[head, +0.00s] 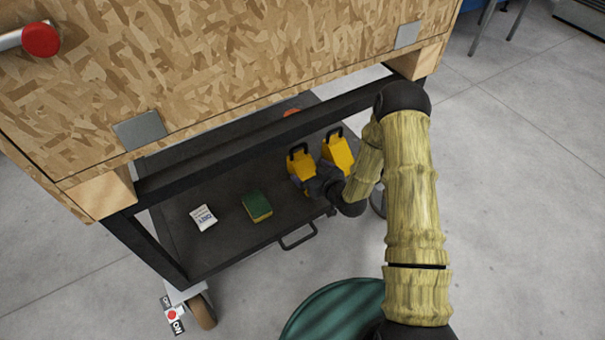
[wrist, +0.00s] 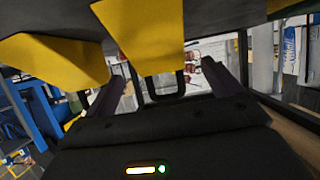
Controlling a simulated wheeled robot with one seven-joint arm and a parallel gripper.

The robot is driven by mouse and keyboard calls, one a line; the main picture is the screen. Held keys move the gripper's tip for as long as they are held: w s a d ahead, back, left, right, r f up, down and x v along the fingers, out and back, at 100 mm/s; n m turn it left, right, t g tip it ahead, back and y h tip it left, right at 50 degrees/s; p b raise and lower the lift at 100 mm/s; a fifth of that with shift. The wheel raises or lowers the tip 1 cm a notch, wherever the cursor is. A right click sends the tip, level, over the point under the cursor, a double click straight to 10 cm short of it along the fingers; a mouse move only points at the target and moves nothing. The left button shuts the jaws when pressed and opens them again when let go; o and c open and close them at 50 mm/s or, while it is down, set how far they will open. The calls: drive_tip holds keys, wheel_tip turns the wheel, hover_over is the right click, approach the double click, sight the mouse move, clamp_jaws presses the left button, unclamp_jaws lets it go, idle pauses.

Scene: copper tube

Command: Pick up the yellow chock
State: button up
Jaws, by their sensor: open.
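Two yellow chocks with black handles stand side by side on the dark lower shelf (head: 185,245) of the cart. The left chock (head: 301,165) is right at my gripper (head: 309,183), which partly hides its lower part. The right chock (head: 338,153) stands just beyond my forearm. The wrist view looks upside down. There my gripper (wrist: 160,72) is open, a finger on each side of one chock (wrist: 145,30), its handle hanging down between them. The other chock (wrist: 55,60) is outside the left finger. Whether the fingers touch the chock I cannot tell.
A green and yellow sponge-like block (head: 257,206) and a small white box (head: 203,218) lie left on the shelf. A black frame bar and the wooden crate (head: 220,60) hang over the shelf. A black handle (head: 298,237) sticks out at the front. A green round drum (head: 335,312) stands below.

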sight(305, 166)
drive_tip(key=shift+x, duration=1.1)
drive_tip(key=shift+b, duration=0.3)
drive_tip(key=shift+w+a+f+b, duration=0.3)
drive_tip(key=shift+w+b, duration=0.1)
drive_tip(key=shift+b, duration=0.1)
drive_tip(key=b+x, duration=0.3)
drive_tip(key=x, duration=0.1)
drive_tip(key=shift+w, duration=0.1)
drive_tip(key=shift+d+r, duration=0.1)
drive_tip(key=shift+r, duration=0.05)
